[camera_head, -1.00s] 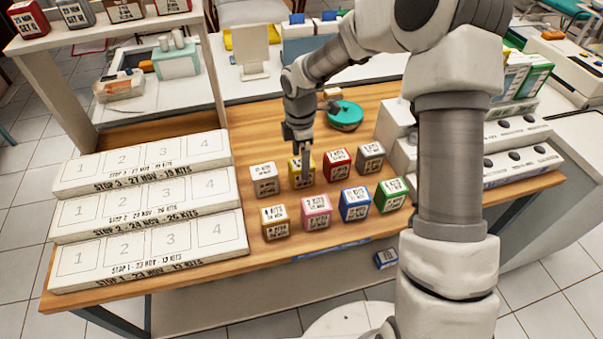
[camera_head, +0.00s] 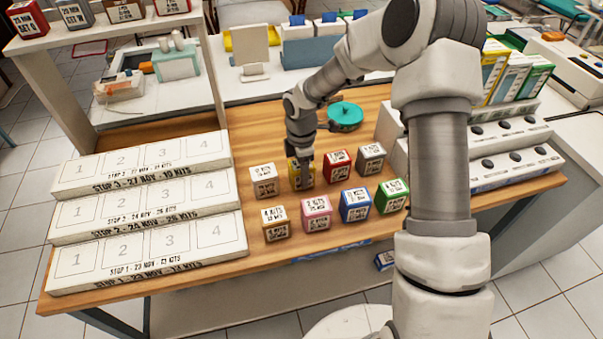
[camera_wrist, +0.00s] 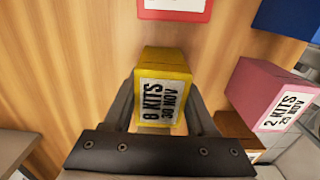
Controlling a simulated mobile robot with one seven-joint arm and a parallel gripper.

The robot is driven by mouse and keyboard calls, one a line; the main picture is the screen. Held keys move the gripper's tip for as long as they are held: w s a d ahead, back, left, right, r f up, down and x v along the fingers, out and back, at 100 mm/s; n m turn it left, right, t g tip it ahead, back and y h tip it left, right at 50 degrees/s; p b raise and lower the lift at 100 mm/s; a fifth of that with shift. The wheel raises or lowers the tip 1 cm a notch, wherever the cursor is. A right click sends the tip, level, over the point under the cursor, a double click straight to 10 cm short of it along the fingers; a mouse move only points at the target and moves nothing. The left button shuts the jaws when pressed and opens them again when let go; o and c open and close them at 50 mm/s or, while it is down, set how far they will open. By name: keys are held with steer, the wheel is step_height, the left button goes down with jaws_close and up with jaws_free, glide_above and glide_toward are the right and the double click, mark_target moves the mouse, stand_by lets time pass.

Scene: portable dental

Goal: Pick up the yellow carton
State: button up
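The yellow carton (camera_head: 302,178) stands upright on the wooden table, in the back row of small cartons. Its white label reads "8 KITS 30 NOV" in the wrist view (camera_wrist: 163,98). My gripper (camera_head: 301,160) points down over it and hides part of its top in the head view. In the wrist view, my gripper's two dark fingers (camera_wrist: 162,84) stand one on each side of the carton. They look open and close to its sides, with contact not clear. The carton rests on the table.
A white carton (camera_head: 263,180) stands to the left and a red carton (camera_head: 336,165) to the right, both near. Pink (camera_head: 316,212), blue (camera_head: 355,204) and green (camera_head: 391,195) cartons stand in front. White stepped trays (camera_head: 150,212) fill the table's left side.

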jaws_close()
steer(key=shift+r, duration=0.1)
steer(key=shift+r, duration=0.6)
step_height(320, 180, up, 3)
steer(key=shift+w+f+p, duration=0.1)
steer(key=shift+p, duration=0.25)
steer(key=s+d+r+m+p, duration=0.1)
steer(key=s+d+r+m, duration=0.2)
steer(key=m, duration=0.7)
steer(key=s+d+r+m+p, duration=0.1)
steer(key=s+d+r+m, duration=0.3)
steer(key=d+m, duration=0.3)
steer(key=r+m, duration=0.1)
steer(key=m, duration=0.2)
steer(key=shift+r, duration=0.35)
